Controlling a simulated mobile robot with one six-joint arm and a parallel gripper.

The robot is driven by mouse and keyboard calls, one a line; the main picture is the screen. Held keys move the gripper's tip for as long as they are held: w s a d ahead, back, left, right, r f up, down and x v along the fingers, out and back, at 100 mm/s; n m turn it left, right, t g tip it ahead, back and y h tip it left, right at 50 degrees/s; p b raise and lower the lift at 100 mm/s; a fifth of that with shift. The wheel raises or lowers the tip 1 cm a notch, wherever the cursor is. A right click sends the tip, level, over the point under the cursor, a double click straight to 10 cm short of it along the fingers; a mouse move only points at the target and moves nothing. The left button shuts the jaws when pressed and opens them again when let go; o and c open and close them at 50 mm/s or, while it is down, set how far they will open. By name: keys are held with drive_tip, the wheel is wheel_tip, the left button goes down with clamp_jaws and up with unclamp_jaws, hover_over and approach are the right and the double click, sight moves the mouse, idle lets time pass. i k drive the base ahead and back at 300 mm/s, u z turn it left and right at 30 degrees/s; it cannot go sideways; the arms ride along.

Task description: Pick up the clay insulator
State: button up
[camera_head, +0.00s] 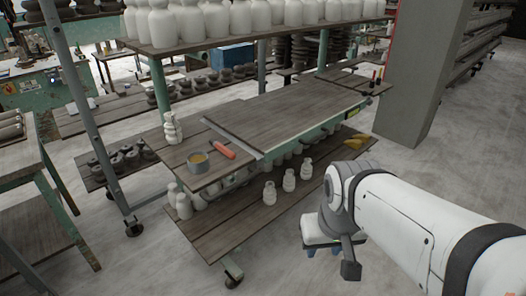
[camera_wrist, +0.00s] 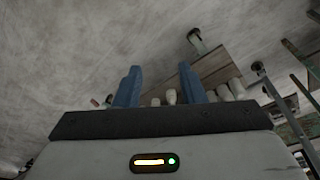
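A white, ribbed piece that looks like the clay insulator (camera_head: 172,128) stands upright on the left end of the cart's upper level. Similar white clay pieces (camera_head: 289,180) stand on the cart's lower shelf, so I cannot tell for sure which one is meant. My gripper (camera_head: 322,249) is in front and right of the cart, apart from all of them, low over the floor. In the wrist view its two blue fingers (camera_wrist: 160,76) are spread with nothing held between them. White pieces (camera_wrist: 171,97) show small and distant beyond the fingers.
The wooden cart (camera_head: 300,112) carries a grey cup (camera_head: 198,163) and a red-handled tool (camera_head: 224,150). A shelf of white vessels (camera_head: 255,14) hangs above its back. A grey pillar (camera_head: 419,75) stands right. Yellow items (camera_head: 356,142) lie on the lower shelf. Floor in front is clear.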

sight(270, 194)
drive_tip(key=u, duration=0.05)
drive_tip(key=i, duration=1.05)
drive_tip(key=u, duration=0.05)
